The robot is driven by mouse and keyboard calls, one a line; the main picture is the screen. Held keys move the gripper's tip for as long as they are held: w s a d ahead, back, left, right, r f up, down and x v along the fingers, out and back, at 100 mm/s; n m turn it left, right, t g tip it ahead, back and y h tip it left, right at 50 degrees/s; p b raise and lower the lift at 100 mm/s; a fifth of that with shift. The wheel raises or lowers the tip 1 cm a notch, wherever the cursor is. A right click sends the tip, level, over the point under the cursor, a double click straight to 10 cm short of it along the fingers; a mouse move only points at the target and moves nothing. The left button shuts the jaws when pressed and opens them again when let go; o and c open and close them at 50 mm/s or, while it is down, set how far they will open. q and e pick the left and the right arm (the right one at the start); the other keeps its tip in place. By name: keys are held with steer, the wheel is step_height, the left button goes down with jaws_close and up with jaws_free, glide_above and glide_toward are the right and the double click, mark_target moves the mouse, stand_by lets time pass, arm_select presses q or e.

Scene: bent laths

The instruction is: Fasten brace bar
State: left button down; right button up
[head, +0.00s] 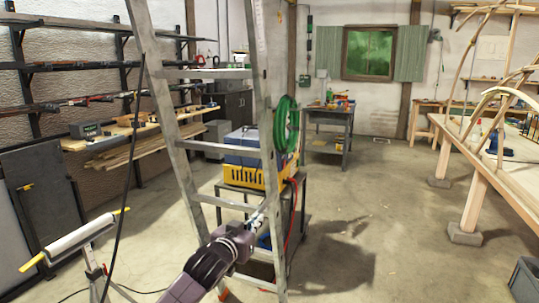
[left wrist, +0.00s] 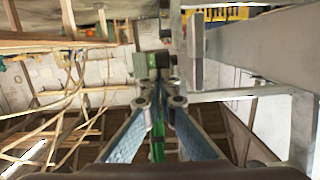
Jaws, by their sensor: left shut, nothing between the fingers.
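A grey metal stepladder (head: 176,115) stands upright in the middle of the head view, with a green hose coil (head: 286,124) at its right side. My left gripper (head: 262,208) is at the ladder's right rail, beside a middle rung. It is shut with nothing held. I cannot tell whether the fingertips touch the ladder. I cannot single out the brace bar. My right gripper is not in view.
A cart with a yellow crate (head: 240,175) stands right behind the ladder. A roller stand (head: 80,238) is at the lower left. A workbench with bent laths (head: 500,165) stands at the right on block feet. The floor between (head: 370,210) is clear.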

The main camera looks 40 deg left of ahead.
arm_select(q)
steer(key=shift+s+f, duration=0.1)
steer(key=shift+f, duration=0.5)
steer(key=r+v, duration=0.1)
steer(key=v, duration=0.6)
steer(key=shift+s+r, duration=0.1)
steer(key=shift+s, duration=0.1)
steer(key=shift+d, duration=0.1)
